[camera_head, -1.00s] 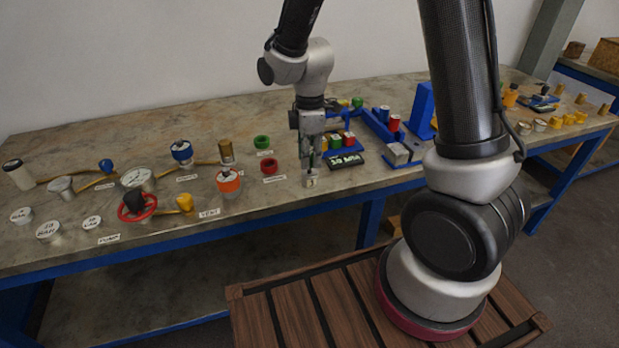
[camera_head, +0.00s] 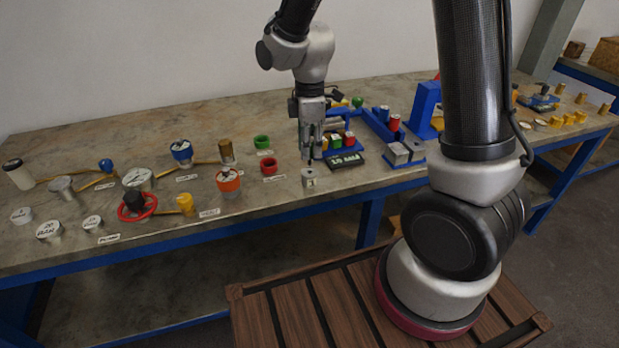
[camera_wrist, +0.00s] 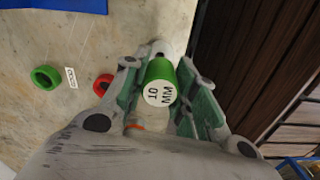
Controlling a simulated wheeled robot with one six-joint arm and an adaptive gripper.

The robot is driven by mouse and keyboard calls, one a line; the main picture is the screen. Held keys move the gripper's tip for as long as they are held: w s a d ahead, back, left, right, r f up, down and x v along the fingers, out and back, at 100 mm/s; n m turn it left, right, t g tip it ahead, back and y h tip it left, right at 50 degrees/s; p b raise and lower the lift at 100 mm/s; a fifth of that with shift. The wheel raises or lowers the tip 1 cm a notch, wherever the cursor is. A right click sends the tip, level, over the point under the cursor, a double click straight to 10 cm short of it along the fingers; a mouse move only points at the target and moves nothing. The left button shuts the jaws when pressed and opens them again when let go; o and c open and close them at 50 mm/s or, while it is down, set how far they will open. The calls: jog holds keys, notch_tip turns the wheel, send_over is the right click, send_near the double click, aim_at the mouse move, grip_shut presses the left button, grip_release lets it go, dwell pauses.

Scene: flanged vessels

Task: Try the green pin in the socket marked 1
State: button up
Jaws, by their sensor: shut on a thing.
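My gripper (camera_head: 311,156) points down over the front of the bench and is shut on the green pin. The pin's lower end is hidden.
A red ring (camera_head: 269,166) and a green ring (camera_head: 262,142) lie left of the socket. A black sign (camera_head: 345,160) and a rack of coloured pins (camera_head: 333,143) stand close right of my gripper. A grey block (camera_head: 399,154) on a blue base is farther right. The bench front edge is near.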

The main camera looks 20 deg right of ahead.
jog(key=shift+r, duration=2.65)
jog(key=shift+d+f, duration=0.1)
